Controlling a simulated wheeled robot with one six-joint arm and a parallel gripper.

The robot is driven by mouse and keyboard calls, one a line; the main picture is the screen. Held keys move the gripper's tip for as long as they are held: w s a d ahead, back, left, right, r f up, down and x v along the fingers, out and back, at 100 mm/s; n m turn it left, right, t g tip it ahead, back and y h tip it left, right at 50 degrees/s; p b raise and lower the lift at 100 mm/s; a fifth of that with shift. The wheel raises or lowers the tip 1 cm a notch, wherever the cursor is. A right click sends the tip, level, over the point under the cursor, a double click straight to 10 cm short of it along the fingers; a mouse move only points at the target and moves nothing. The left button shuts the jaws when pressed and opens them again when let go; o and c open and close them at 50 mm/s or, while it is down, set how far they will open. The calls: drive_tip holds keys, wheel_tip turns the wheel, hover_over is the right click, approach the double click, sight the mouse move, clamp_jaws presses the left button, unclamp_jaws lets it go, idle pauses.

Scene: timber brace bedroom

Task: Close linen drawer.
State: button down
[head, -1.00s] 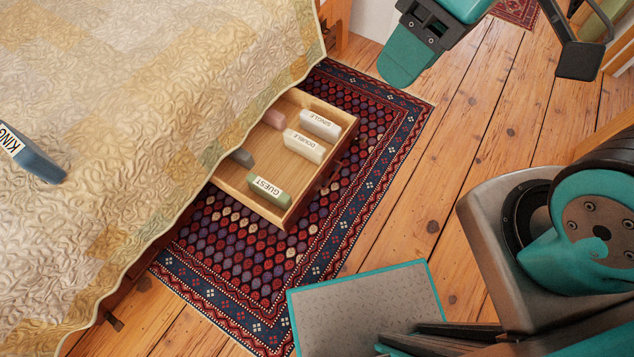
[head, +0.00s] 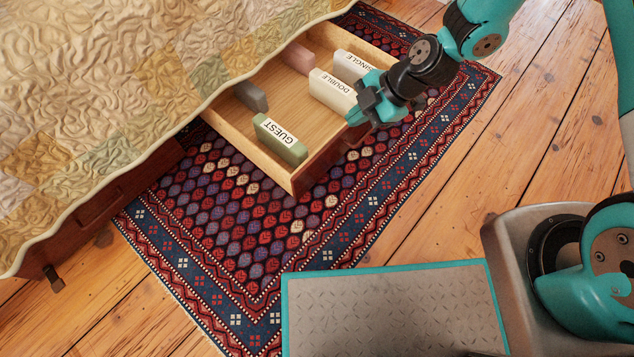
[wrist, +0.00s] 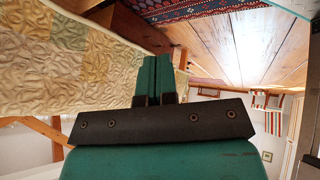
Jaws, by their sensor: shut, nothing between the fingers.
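The linen drawer (head: 296,178) is pulled out from under the bed, over the patterned rug. Its wooden interior holds a green block labelled GUEST (head: 279,139), a cream block labelled DOUBLE (head: 332,93), a pale block labelled SINGLE (head: 350,66), a grey block (head: 250,96) and a pinkish block (head: 297,57). My gripper (head: 362,112) is at the drawer's front edge and covers part of it. Contact with the front cannot be told. In the wrist view my gripper's fingers (wrist: 158,76) are together, with nothing between them.
The bed's quilt (head: 110,90) hangs over the drawer's back part. The rug (head: 240,225) lies under and before the drawer. Wooden floorboards (head: 500,150) to the right are clear. My own base shows at the bottom right.

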wheel_tip(320, 180, down, 17)
drive_tip(key=s+n+b, duration=0.1)
drive_tip(key=n+b, duration=0.2)
drive_tip(key=b, duration=1)
approach(307, 172)
drive_tip(key=shift+t, duration=0.3)
drive_tip(key=shift+s+x, duration=0.15)
drive_tip(key=shift+x, duration=1.25)
drive_tip(key=shift+s+x, duration=0.15)
drive_tip(key=shift+x, duration=1.3)
drive_tip(key=shift+w+d+f, duration=0.1)
